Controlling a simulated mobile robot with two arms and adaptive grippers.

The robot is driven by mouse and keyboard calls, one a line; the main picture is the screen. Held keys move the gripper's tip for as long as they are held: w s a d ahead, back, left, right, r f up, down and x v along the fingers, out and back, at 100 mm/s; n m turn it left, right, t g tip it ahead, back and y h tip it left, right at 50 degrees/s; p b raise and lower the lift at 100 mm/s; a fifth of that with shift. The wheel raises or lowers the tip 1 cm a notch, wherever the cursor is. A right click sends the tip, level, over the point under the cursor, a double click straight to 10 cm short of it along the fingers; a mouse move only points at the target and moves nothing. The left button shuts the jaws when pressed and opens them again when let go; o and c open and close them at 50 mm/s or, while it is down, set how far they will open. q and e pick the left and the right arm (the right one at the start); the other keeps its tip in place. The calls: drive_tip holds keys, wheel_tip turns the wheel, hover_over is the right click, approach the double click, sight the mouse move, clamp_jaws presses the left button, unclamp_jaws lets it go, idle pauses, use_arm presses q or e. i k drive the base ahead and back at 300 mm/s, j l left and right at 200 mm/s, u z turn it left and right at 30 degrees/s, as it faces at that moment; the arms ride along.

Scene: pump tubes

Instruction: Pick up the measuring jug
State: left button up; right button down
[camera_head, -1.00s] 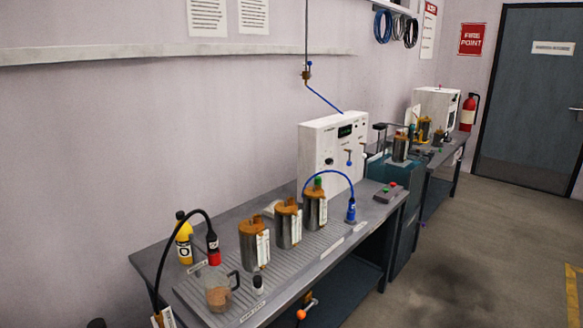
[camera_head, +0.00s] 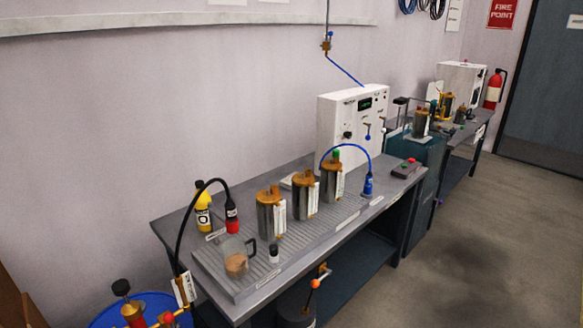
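The measuring jug (camera_head: 236,258) is a clear jug with a dark handle on its right side and brownish contents low inside. It stands upright at the near left end of the grey workbench (camera_head: 177,229), on the ribbed mat (camera_head: 270,262). Neither of my grippers shows in the head view, so nothing of mine is seen near the jug.
A small dark bottle (camera_head: 274,253) stands right of the jug. A black hose with a red end (camera_head: 232,222) and a yellow bottle (camera_head: 203,208) are behind it. Metal canisters (camera_head: 270,214) stand to the right. A blue drum (camera_head: 150,309) is at lower left. Floor at right is clear.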

sight(236, 257)
drive_tip(key=i+l, duration=0.7)
drive_tip(key=i, duration=0.2)
